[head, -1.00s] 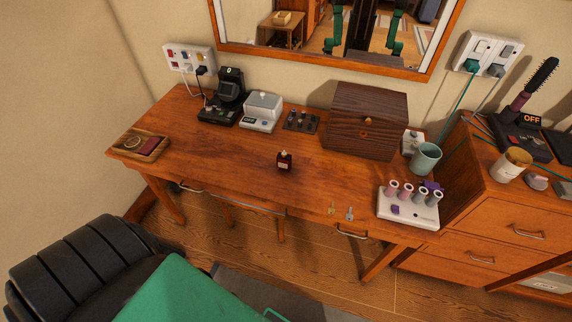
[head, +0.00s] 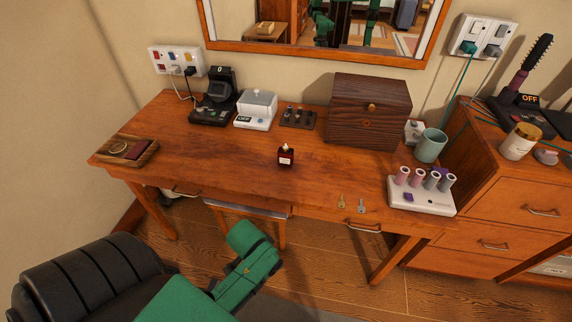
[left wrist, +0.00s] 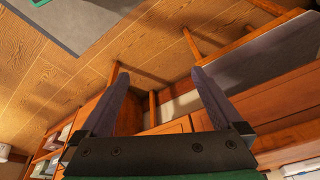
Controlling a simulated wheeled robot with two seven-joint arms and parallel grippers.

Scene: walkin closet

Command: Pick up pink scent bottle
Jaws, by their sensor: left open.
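My left arm shows low in the head view, below the desk's front edge. My left gripper (left wrist: 160,73) is open and empty in the left wrist view, its two dark fingers wide apart. The bottle is not visible in that view, where floor, desk legs and drawers show. My right gripper is not in view.
A wooden box (head: 369,110), scale-like device (head: 256,110) and watch stand (head: 214,97) line the desk's back. A white rack (head: 421,196) with several tubes is at right, keys (head: 350,204) at front. Desk around the bottle is clear.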

